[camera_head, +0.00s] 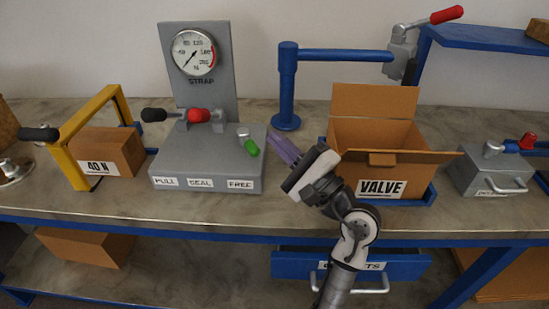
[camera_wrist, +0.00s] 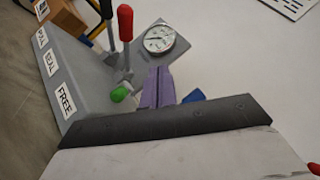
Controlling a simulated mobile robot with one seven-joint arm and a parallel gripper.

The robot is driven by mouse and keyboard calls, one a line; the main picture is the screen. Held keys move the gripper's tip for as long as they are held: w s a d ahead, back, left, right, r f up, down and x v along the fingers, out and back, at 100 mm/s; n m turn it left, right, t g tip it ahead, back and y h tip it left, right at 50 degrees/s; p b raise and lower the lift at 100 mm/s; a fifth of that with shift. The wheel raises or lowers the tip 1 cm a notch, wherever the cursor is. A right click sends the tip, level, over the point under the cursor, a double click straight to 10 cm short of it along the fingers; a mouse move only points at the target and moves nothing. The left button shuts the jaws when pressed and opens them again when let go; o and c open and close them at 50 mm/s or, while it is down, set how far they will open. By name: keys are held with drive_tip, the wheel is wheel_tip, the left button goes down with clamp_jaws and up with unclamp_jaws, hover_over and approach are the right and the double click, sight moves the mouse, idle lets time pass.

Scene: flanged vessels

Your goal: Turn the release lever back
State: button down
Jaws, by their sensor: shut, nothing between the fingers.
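The grey strap tool (camera_head: 207,160) stands on the bench, with labels PULL, SEAL and FREE along its front. The short lever with a green grip (camera_head: 251,147) is above the FREE label and slants down toward the front right. It also shows in the wrist view (camera_wrist: 119,93), just left of my fingers. My gripper (camera_head: 283,148) has purple fingers, shut and empty, to the right of the green grip. They look close to it, but I cannot tell whether they touch. In the wrist view the fingers (camera_wrist: 158,88) point toward the gauge.
A red-handled lever (camera_head: 198,115) and a black-knobbed lever (camera_head: 153,115) lie left of the green one. A pressure gauge (camera_head: 193,53) stands behind. An open VALVE carton (camera_head: 382,187) and a blue post (camera_head: 287,90) stand to the right. A yellow frame (camera_head: 69,160) is at left.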

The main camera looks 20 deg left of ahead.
sight(249, 144)
drive_tip(key=d+f+h, duration=0.1)
drive_tip(key=f, duration=0.2)
drive_tip(key=d+f+h, duration=0.1)
drive_tip(key=f, duration=0.1)
drive_tip(key=w+d+f+h, duration=0.1)
drive_tip(key=f, duration=0.2)
drive_tip(key=shift+d+f+h, duration=0.35)
drive_tip(key=shift+d+h, duration=0.05)
drive_tip(key=shift+w+f, duration=0.1)
drive_tip(key=shift+f, duration=0.1)
drive_tip(key=p+x, duration=0.2)
drive_tip(key=x, duration=0.6)
drive_tip(key=shift+w+r+p, duration=0.1)
drive_tip(key=shift+r+p, duration=0.1)
drive_tip(key=shift+p, duration=0.1)
drive_tip(key=shift+x, duration=0.75)
drive_tip(key=shift+f, duration=0.1)
